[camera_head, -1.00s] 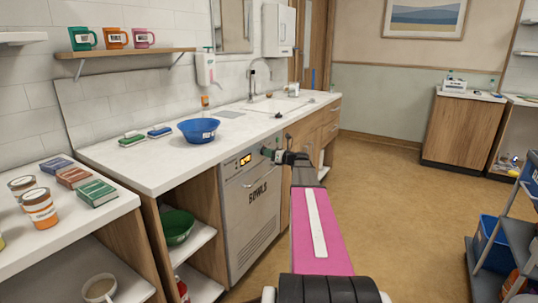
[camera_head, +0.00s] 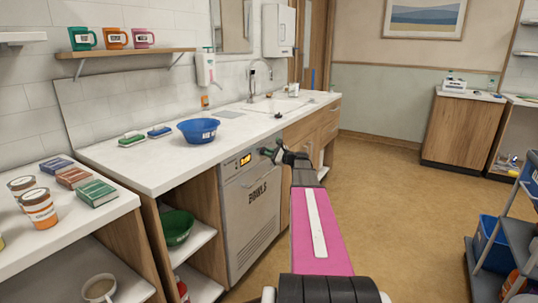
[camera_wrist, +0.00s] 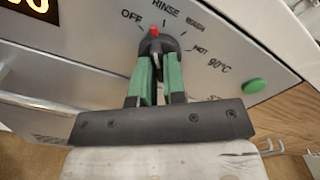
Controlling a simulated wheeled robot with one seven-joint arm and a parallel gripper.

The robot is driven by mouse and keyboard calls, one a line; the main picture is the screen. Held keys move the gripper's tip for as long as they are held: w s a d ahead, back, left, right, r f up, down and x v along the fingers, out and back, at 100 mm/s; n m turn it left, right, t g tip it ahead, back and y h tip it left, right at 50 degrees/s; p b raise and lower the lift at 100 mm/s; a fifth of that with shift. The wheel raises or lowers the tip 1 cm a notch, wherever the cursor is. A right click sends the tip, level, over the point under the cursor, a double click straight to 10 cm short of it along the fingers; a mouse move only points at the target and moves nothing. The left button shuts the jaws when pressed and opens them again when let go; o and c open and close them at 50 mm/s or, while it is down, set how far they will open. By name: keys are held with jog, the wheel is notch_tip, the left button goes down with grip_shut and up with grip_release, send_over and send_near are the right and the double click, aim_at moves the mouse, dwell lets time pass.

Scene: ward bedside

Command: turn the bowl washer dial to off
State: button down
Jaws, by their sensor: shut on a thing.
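The bowl washer (camera_head: 250,222) is a grey-fronted machine under the counter, marked BOWLS, with a lit orange display (camera_head: 245,160). Its dark dial (camera_wrist: 170,43) has a red mark that points up, between the OFF and RINSE labels in the wrist view. WASH, HOT and 90°C labels follow to the right. My gripper (camera_wrist: 156,75) has its green fingers shut on the dial, one on each side. In the head view my gripper (camera_head: 271,154) is at the washer's upper right front, and the dial is too small to read there.
A green button (camera_wrist: 254,86) sits right of the dial, and a bar handle (camera_wrist: 45,103) is at left. The counter (camera_head: 150,165) above holds a blue bowl (camera_head: 198,130). A trolley (camera_head: 490,240) stands at right; the floor between is open.

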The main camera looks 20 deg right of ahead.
jog(key=shift+n, duration=2.2)
jog(key=c, duration=1.2)
grip_release()
jog(key=v, duration=1.1)
